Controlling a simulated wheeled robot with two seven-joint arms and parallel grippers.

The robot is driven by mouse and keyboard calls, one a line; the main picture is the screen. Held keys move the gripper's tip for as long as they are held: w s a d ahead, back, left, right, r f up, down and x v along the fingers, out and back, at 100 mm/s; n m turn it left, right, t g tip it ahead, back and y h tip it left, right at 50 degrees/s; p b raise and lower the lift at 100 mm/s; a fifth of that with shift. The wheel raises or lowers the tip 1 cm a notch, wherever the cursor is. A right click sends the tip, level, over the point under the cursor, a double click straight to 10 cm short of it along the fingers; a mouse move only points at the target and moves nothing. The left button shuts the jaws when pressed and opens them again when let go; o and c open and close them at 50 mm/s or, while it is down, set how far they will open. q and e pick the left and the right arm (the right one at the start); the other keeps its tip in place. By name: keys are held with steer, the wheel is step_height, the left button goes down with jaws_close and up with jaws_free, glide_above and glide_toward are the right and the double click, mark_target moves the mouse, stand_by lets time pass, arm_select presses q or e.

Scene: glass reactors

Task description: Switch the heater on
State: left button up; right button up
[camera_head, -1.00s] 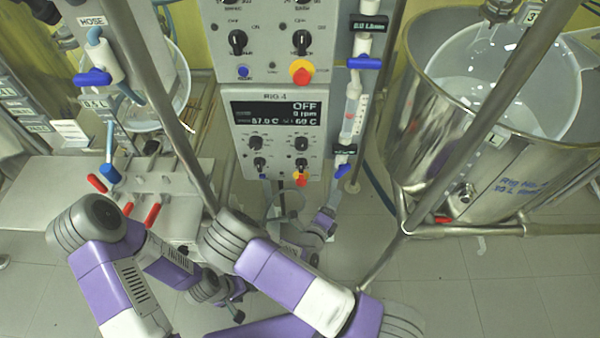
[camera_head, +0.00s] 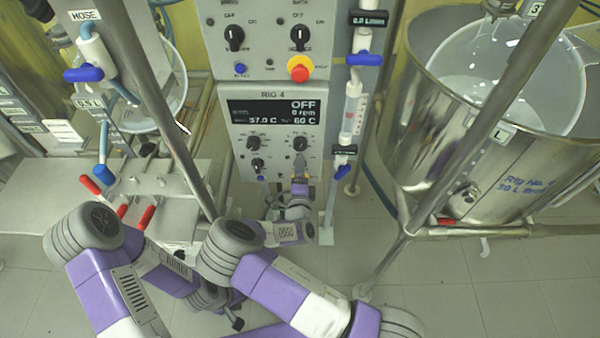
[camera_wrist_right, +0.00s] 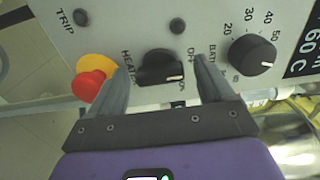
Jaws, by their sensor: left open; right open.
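The heater knob (camera_wrist_right: 160,68) is black with a white mark and sits by the HEATER label in the right wrist view. My right gripper (camera_wrist_right: 162,66) is open, a finger on either side of the knob, with gaps between. Whether the mark points at OFF or the other label is hard to tell. In the head view my right gripper (camera_head: 302,177) is at the lower right of the RIG 4 panel (camera_head: 230,135), hiding the knob there. The panel display (camera_head: 268,112) reads OFF, 0 rpm, 37.0 C and 60 C. My left gripper (camera_head: 236,322) is small and low in the picture, away from the panel.
A red-and-yellow button (camera_wrist_right: 90,82) is close beside one finger. A numbered bath dial (camera_wrist_right: 252,54) is beyond the other. A similar upper panel (camera_head: 265,50), a slanted metal post (camera_head: 165,90) and a large steel vessel (camera_head: 440,150) stand nearby.

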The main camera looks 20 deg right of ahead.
steer(key=shift+c, duration=0.5)
steer(key=c, duration=0.9)
steer(key=shift+m+p, duration=5.05)
steer(key=shift+m, duration=0.85)
steer(key=shift+c, duration=0.2)
steer(key=o, duration=1)
steer(key=shift+o, duration=0.2)
